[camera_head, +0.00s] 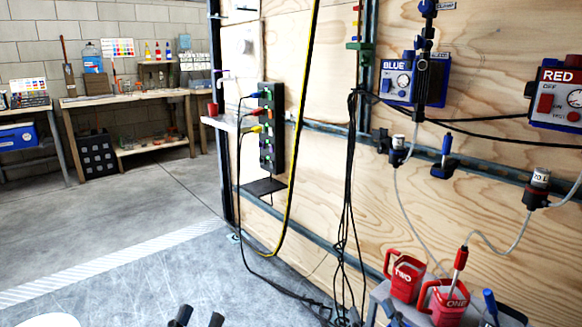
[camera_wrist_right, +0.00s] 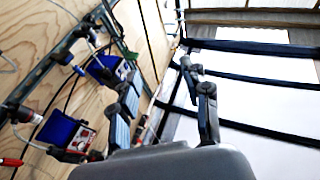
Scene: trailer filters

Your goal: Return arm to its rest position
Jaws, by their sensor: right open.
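My right gripper (camera_wrist_right: 160,82) is open in the right wrist view, with its dark jointed fingers well apart and nothing seen between them. It points up towards the ceiling beside the plywood wall; I cannot clearly make it out in the head view. My left gripper (camera_head: 198,316) shows only as two dark fingertips at the bottom edge of the head view. The tips are apart with floor between them, and the rest of the gripper is out of frame.
The plywood wall carries the BLUE box (camera_head: 396,80), the RED box (camera_head: 560,95) and a power strip (camera_head: 271,130) with hanging cables (camera_head: 350,190). Red jugs (camera_head: 404,276) (camera_head: 449,303) stand at lower right. The floor (camera_head: 150,195) at left is clear; workbenches (camera_head: 130,97) stand behind.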

